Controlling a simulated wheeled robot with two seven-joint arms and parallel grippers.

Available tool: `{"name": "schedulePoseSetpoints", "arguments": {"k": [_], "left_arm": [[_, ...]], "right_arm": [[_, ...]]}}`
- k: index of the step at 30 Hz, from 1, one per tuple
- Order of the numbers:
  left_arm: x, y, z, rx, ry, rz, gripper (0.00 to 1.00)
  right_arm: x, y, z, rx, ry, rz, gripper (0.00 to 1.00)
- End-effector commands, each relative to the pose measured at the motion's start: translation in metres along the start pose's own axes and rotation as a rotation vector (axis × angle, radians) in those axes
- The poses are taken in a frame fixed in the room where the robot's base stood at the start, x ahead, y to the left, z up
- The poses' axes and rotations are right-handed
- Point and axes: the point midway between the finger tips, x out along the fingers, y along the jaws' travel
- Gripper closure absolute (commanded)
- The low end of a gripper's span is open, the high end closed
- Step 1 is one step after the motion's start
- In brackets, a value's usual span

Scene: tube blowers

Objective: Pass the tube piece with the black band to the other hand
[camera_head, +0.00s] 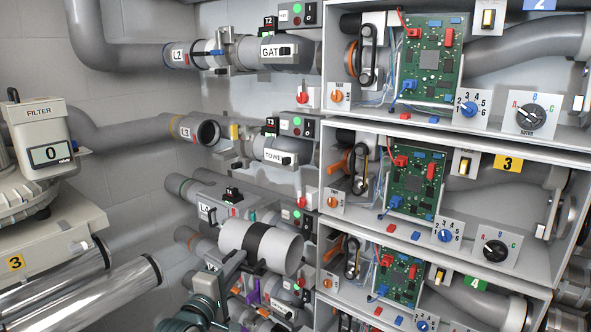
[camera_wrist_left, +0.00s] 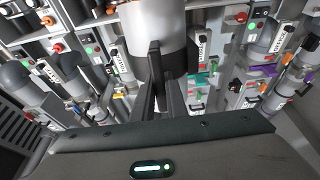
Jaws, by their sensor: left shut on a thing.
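The tube piece with the black band is a short, wide, light grey cylinder (camera_head: 284,252) in the lower middle of the head view. Its black band runs around its middle, and its open end faces right. My left gripper (camera_head: 244,262) comes up from below and is shut on it near the band, holding it in the air in front of the pipe lines. In the left wrist view the tube piece (camera_wrist_left: 146,20) rises at the top centre, with the dark fingers of my left gripper (camera_wrist_left: 160,75) against it. My right gripper is in neither view.
A shelf rack with green circuit boards (camera_head: 430,60) and dials stands at the right. Pipe lines with labels such as L2 (camera_head: 178,55) and an open-ended L3 pipe (camera_head: 208,132) run behind the held tube piece. A filter unit (camera_head: 40,130) and shiny pipes (camera_head: 90,295) are at the left.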

Motion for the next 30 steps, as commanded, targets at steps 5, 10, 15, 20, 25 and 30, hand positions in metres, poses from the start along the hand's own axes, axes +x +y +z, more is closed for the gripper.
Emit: {"name": "schedulePoseSetpoints", "arguments": {"k": [5,10,15,20,25,30], "left_arm": [[-0.052,-0.039,0.008,-0.004,0.072,0.002,1.0],[-0.103,-0.064,0.007,-0.003,0.155,0.002,1.0],[-0.15,-0.079,0.004,-0.002,0.236,0.003,1.0],[-0.181,-0.085,-0.001,-0.001,0.291,0.003,1.0],[-0.195,-0.086,-0.003,-0.001,0.316,0.003,1.0],[-0.196,-0.086,-0.003,0.0,0.319,0.004,1.0]], "right_arm": [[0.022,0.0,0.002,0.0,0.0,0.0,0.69],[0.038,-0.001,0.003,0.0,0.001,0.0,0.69],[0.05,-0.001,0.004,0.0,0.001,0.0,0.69],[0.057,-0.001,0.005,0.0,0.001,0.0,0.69],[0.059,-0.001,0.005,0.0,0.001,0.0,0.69],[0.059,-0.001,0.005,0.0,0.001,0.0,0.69]]}}
